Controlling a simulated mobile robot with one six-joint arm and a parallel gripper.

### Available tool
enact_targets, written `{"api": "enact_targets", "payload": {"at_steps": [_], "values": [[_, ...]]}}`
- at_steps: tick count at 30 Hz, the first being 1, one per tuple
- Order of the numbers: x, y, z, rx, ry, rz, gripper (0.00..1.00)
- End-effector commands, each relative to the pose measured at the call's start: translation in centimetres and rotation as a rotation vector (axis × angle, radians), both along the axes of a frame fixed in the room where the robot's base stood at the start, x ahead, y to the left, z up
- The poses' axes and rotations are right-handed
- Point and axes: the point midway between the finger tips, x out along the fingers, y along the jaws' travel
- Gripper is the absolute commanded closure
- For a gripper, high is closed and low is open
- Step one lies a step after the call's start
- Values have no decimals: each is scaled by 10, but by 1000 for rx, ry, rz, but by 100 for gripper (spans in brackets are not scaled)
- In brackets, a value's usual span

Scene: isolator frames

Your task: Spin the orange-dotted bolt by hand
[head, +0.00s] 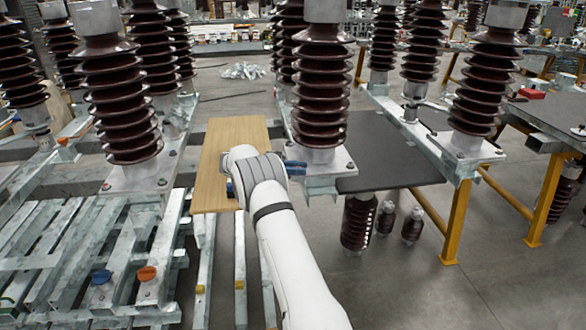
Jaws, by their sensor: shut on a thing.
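An orange-capped bolt (147,273) stands on the galvanized frame at lower left, apart from my arm. Another orange-topped piece (63,141) shows further back at the left. I cannot tell which one the task means. My gripper (295,167) shows only as a small dark blue part at the right of my white wrist, by the base plate (328,163) of the middle insulator. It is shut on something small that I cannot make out. The fingertips and whatever they hold are hidden.
Tall brown ribbed insulators (120,100) stand on metal frames on both sides. A wooden board (235,135) lies behind and below my wrist. A dark tabletop (390,150) on yellow legs is at the right. A blue-capped bolt (102,277) stands beside the orange one. Open floor (400,290) lies at lower right.

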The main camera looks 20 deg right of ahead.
Motion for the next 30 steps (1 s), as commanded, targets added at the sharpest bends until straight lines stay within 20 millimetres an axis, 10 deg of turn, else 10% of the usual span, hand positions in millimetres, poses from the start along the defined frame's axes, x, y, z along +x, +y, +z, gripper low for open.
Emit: {"api": "enact_targets", "payload": {"at_steps": [6,7,13,22,30], "values": [[3,-1,5,-4,-11,10,100],[3,-1,5,-4,-11,10,79],[2,-1,3,-3,-7,6,63],[5,3,9,-8,-25,24,61],[62,31,110,-87,-337,350,61]]}}
